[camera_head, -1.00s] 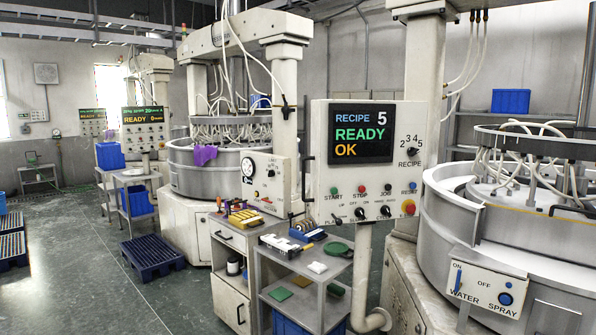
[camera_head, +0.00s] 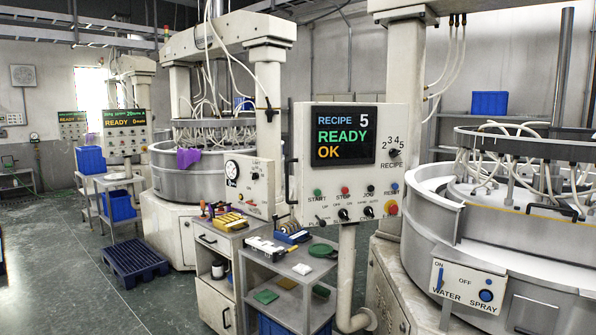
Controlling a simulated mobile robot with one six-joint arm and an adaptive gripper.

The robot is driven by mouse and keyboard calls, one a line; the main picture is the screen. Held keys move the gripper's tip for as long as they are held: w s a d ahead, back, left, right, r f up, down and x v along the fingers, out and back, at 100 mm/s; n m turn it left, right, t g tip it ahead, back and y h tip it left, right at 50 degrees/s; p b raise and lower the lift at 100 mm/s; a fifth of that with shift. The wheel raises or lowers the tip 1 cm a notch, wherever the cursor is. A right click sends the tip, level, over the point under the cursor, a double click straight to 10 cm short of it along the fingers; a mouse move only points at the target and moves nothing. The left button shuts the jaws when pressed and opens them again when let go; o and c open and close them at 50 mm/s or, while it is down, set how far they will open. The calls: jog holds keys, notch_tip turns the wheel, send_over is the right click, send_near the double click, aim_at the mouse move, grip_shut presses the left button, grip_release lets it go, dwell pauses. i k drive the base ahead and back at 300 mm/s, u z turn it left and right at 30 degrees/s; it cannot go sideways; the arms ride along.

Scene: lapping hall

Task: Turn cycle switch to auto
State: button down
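The off-white control panel (camera_head: 397,125) stands near the middle on a pipe post. Its screen (camera_head: 348,135) reads RECIPE 5, READY, OK. Below the screen is a row of buttons: a green START (camera_head: 318,193), a red STOP (camera_head: 345,190), a dark one and a blue RESET (camera_head: 394,188). Under them sit small black switches. The right one (camera_head: 368,211), beside the red and yellow emergency button (camera_head: 390,208), is likely the cycle switch. Its lettering and setting are too small to read surely. My gripper is not in view.
A grey cart (camera_head: 288,268) with tools stands under and left of the panel. A round lapping machine (camera_head: 425,215) with a water spray box (camera_head: 467,285) is at right. A blue pallet (camera_head: 135,260) lies on the left floor. Open floor shows at lower left.

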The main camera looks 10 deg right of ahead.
aim_at(368, 210)
jog(key=i, duration=0.9)
jog(key=u, duration=0.05)
